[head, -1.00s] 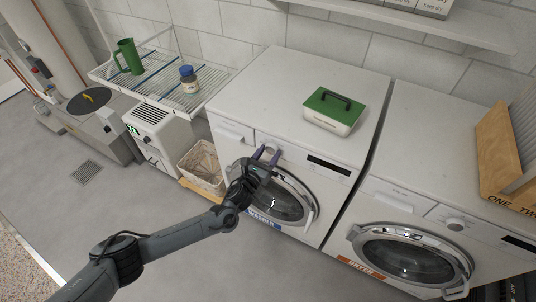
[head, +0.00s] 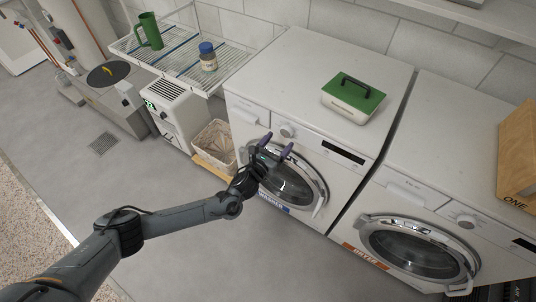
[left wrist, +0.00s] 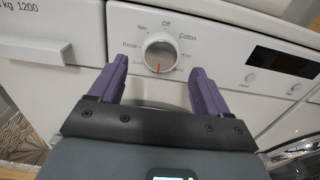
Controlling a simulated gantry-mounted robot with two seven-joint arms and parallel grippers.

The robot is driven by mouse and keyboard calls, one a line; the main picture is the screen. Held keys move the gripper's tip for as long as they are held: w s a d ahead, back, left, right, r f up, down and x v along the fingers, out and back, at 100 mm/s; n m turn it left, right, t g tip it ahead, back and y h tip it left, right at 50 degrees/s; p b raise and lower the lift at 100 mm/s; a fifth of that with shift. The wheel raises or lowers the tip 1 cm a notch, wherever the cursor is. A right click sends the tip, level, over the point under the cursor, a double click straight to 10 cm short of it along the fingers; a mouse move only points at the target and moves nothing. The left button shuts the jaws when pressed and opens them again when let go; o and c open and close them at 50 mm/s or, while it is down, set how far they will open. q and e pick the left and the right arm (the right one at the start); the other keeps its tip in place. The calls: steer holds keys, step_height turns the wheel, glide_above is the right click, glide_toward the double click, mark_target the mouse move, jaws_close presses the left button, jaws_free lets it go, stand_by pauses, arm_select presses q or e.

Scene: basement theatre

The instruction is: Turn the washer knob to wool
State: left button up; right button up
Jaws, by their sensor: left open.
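The white washer (head: 330,75) stands in the middle of the head view, with a blue "WASHER" label low on its front. Its round knob (head: 286,131) is on the front panel. In the left wrist view the knob (left wrist: 160,54) shows a red mark pointing almost straight down. "Rinse", "Off" and "Cotton" are readable around it; the lower labels are too small to read surely. My left gripper (head: 278,144) is open and empty, its purple fingers (left wrist: 158,82) spread below and in front of the knob, apart from it. My right gripper is not in view.
A green-lidded box (head: 353,97) sits on the washer top. A dryer (head: 440,150) stands to the right. A wire rack (head: 180,62) with a green jug (head: 150,30) and a jar (head: 208,58), and a basket (head: 214,142), are at the left. Floor in front is clear.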

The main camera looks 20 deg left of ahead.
arm_select(q)
steer(key=s+a, duration=0.1)
steer(key=s, duration=0.6)
steer(key=shift+s, duration=0.2)
